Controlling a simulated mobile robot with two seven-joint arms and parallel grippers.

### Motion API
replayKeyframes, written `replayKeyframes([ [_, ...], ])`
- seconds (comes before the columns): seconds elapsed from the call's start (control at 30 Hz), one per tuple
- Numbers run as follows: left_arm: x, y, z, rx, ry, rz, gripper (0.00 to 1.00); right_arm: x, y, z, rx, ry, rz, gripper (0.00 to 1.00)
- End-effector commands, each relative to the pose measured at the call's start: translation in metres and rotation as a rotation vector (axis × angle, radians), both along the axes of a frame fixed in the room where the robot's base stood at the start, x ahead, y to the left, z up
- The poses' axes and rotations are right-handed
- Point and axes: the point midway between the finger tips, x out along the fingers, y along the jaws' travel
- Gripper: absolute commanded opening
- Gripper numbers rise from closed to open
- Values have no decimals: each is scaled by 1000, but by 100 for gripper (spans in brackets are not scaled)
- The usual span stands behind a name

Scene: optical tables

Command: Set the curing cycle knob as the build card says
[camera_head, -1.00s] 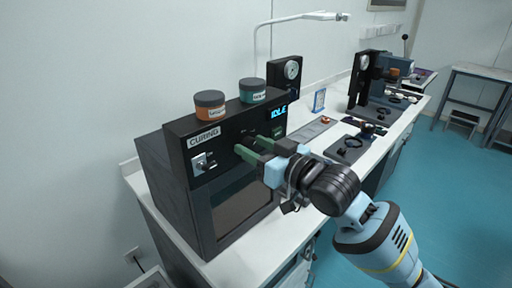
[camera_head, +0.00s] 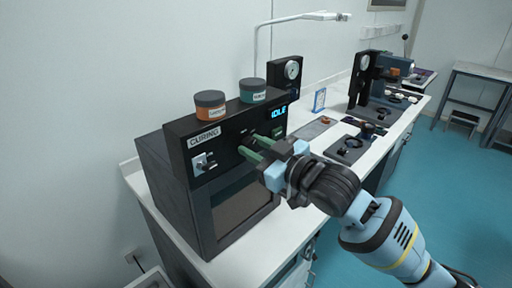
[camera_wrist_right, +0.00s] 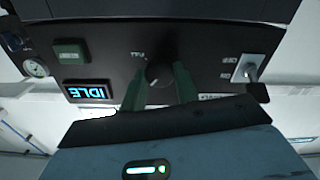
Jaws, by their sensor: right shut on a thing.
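The black curing oven (camera_head: 188,190) stands on the white bench, with a CURING label and a blue IDLE display (camera_head: 279,111) on its front panel. My right gripper (camera_head: 250,146) reaches the panel from the right, its green fingers pointing at it. In the right wrist view, which is upside down, the round dark knob (camera_wrist_right: 158,74) sits between the fingers of the right gripper (camera_wrist_right: 159,83), which is shut on it. A FULL mark shows beside the knob; other marks are hidden or unreadable. A small upright card (camera_head: 319,100) stands farther back; its text is unreadable. My left gripper is out of view.
A switch (camera_head: 203,163) sits at the panel's left, and a green button (camera_wrist_right: 70,52) near the display. An orange jar (camera_head: 210,105) and a green jar (camera_head: 252,90) stand on the oven. A gauge (camera_head: 291,70) and other devices stand farther along the bench.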

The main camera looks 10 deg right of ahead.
Motion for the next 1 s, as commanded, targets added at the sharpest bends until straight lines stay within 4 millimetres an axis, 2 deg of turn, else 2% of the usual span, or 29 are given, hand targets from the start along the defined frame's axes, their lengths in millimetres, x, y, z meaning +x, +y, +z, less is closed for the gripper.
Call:
replayKeyframes([
  [0.6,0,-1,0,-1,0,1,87,0,0,0,-459,-303,0,8],
  [1.0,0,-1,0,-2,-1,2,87,0,0,-1,-607,-401,0,8],
])
